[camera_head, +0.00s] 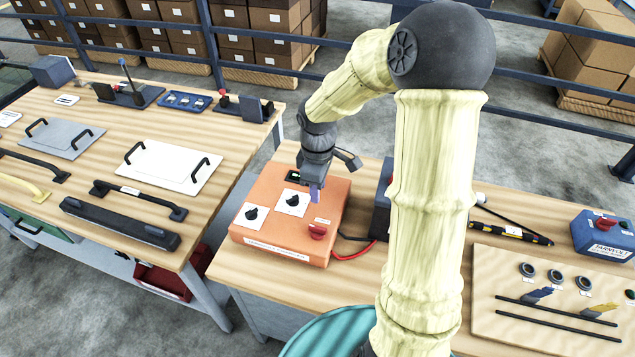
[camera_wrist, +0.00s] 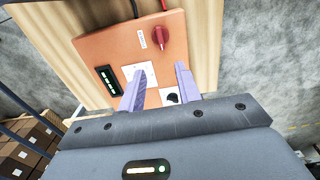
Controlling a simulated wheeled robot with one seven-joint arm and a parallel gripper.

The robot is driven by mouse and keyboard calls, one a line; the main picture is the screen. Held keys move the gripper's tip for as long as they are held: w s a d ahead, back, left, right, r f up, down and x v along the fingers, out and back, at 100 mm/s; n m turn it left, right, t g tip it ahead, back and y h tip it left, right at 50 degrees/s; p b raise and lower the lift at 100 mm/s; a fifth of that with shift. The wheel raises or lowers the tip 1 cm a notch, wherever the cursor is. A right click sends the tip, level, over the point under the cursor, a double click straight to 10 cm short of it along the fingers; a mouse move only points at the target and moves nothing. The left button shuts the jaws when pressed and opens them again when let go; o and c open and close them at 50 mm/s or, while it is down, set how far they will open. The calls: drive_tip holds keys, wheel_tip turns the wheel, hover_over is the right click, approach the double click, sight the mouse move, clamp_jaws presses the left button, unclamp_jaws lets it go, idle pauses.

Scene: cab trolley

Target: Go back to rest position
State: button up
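My gripper (camera_head: 314,188) is over the orange control box (camera_head: 250,222), just right of the upper black knob (camera_head: 293,200) in the head view. In the wrist view its two pale violet fingers (camera_wrist: 159,84) are apart with nothing held between them. Part of a white plate and a black knob (camera_wrist: 172,98) show by the right finger. The left finger covers part of another white plate (camera_wrist: 138,70). A red knob (camera_head: 318,230) sits at the box's right side, and a dark display with green lights (camera_wrist: 109,80) shows in the wrist view. I cannot tell the exact height above the box.
A left table (camera_head: 95,170) holds a white panel with black handles (camera_head: 170,165), loose handles and a black bar (camera_head: 120,222). To the right are a blue box (camera_head: 602,235) and a board with rods (camera_head: 560,285). Blue rails (camera_head: 540,85) and stacked cartons stand behind.

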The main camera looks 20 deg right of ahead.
drive_tip(key=shift+r, duration=0.65)
drive_tip(key=s+r+m+t, duration=0.2)
drive_tip(key=s+m, duration=0.9)
drive_tip(key=s, duration=0.1)
drive_tip(key=shift+s+a+t, duration=0.2)
drive_tip(key=shift+s+t, duration=0.1)
drive_tip(key=shift+s, duration=0.05)
